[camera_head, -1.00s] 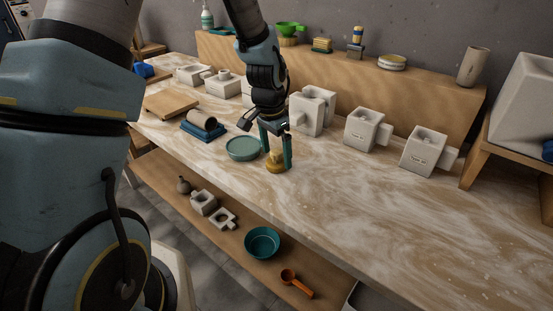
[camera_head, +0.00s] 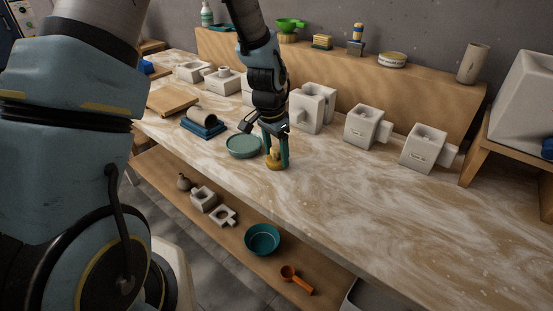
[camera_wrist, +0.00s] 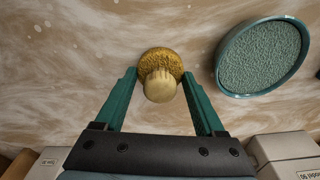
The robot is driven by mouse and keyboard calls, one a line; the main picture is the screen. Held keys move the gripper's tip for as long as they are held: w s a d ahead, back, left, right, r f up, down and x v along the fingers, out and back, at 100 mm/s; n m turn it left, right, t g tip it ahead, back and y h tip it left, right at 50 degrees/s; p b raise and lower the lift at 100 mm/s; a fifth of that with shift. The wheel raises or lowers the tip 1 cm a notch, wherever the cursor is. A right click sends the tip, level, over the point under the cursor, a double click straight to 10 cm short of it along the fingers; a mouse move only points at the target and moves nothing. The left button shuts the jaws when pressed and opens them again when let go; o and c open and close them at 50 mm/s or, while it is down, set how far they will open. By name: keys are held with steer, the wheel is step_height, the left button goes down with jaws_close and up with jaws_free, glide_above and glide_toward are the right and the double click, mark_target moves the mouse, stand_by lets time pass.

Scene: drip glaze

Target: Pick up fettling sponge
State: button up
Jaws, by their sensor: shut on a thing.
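The fettling sponge is a yellow, round piece with a paler knob on top (camera_head: 275,164), near the front edge of the workbench. It also shows in the wrist view (camera_wrist: 160,60). My gripper (camera_head: 276,156) points down over it with its green fingers on either side. In the wrist view the fingertips (camera_wrist: 159,76) close on the sponge from left and right. The sponge stands upright and seems to rest on the bench; I see no clear gap beneath it.
A round green dish (camera_head: 243,146) lies just left of the sponge. A blue tray with a grey cylinder (camera_head: 203,124) is farther left. White block molds (camera_head: 362,127) stand along the back. The marbled bench (camera_head: 400,220) is clear to the right.

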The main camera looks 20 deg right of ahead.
mark_target(276, 148)
steer(key=shift+c, duration=1.1)
step_height(276, 148, up, 10)
steer(key=shift+b, duration=0.8)
